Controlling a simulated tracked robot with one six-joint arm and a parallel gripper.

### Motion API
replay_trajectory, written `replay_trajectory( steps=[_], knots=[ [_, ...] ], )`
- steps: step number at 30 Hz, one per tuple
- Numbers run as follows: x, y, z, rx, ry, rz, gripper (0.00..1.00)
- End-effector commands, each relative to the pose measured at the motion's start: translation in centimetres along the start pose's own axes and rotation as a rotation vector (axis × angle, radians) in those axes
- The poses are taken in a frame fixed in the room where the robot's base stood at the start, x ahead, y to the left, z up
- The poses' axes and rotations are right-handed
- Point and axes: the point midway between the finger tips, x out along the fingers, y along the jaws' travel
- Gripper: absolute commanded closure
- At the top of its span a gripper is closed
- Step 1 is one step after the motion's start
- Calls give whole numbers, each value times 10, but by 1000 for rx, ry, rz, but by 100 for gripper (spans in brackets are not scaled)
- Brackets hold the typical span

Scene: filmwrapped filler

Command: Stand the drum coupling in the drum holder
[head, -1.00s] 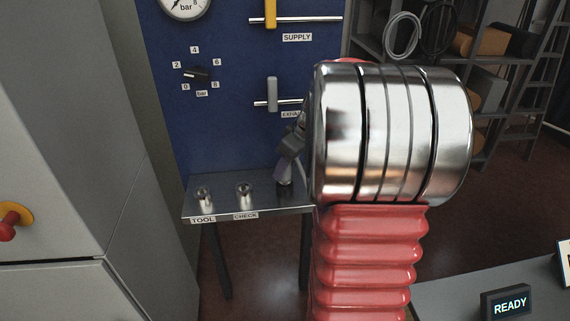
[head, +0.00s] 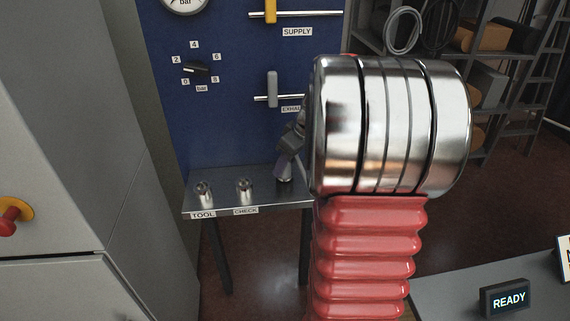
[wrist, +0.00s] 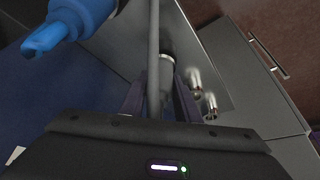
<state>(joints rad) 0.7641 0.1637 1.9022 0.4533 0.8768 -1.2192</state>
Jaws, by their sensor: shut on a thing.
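My gripper (head: 283,170) is at the right end of the small metal shelf, partly hidden behind my large chrome arm joint. In the wrist view its purple fingers (wrist: 158,104) are closed on a grey cylindrical piece with a bright ring, which I take for the drum coupling (wrist: 167,72). A thin grey hose or rod runs across in front of it. In the head view the fingers point down close above the shelf, over a dark round base that may be the drum holder (head: 284,181). Whether the coupling sits inside it I cannot tell.
Two short metal fittings stand left on the shelf (head: 225,207), at the TOOL (head: 204,190) and CHECK (head: 244,189) labels. A blue panel (head: 225,125) with levers rises behind. A blue nozzle-like part (wrist: 70,22) is upper left in the wrist view. A grey cabinet (head: 60,130) stands left.

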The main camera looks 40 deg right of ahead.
Motion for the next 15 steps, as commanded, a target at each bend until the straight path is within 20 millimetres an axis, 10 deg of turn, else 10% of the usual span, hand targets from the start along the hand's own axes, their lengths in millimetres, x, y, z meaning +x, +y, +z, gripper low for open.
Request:
replay_trajectory(
  steps=[15],
  knots=[
    [4,0,2,0,-1,0,97]
  ],
)
